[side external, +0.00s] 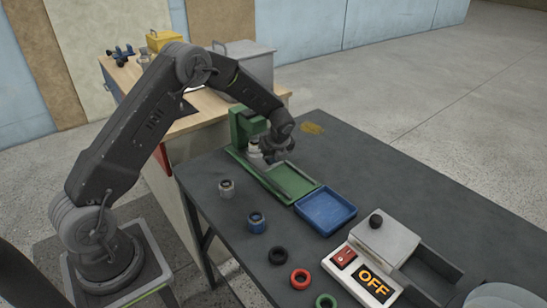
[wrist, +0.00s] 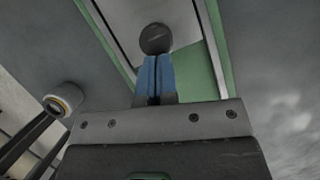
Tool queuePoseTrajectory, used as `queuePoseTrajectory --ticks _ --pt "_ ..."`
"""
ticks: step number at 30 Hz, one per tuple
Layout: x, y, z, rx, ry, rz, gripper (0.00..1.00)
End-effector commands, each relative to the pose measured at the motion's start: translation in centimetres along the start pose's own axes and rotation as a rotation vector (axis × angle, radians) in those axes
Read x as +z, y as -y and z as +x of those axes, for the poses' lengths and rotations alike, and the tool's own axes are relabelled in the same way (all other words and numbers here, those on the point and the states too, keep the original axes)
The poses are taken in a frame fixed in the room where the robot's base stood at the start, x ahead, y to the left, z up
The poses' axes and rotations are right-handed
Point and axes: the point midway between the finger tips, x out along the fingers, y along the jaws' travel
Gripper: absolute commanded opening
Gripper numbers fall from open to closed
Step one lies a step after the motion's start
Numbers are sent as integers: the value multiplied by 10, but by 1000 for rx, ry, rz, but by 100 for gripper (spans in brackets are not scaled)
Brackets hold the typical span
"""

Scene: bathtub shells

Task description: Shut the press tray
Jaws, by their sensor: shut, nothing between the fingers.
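The green press (side external: 243,126) stands at the far left of the dark table. Its green press tray (side external: 293,179) sticks out in front, toward the blue tray. My gripper (side external: 268,160) is low beside the press body, over the back end of the press tray. In the wrist view the blue fingers (wrist: 154,62) are together with nothing between them. A dark round knob (wrist: 155,38) shows just beyond the fingertips, and green edges (wrist: 217,50) run past on both sides. I cannot tell whether the fingers touch the knob. My arm partly hides the press.
A blue tray (side external: 326,210) lies right in front of the press tray. A grey fitting (side external: 227,188) and a blue one (side external: 257,222) stand to the left. Black, red (side external: 300,278) and green rings lie near the switch box (side external: 362,276) marked OFF.

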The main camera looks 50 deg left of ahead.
Motion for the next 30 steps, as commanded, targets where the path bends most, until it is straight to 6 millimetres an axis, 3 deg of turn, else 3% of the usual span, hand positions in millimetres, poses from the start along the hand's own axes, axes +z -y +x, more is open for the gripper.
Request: queuePoseTrajectory --ticks 8,18,26,30 --pt "-39 0 -16 0 -2 6 0" --pt "-37 0 -89 -3 0 1 0" --pt "-37 -1 -116 -2 -2 -9 0" --pt "-37 -10 -144 -29 -15 -117 0"
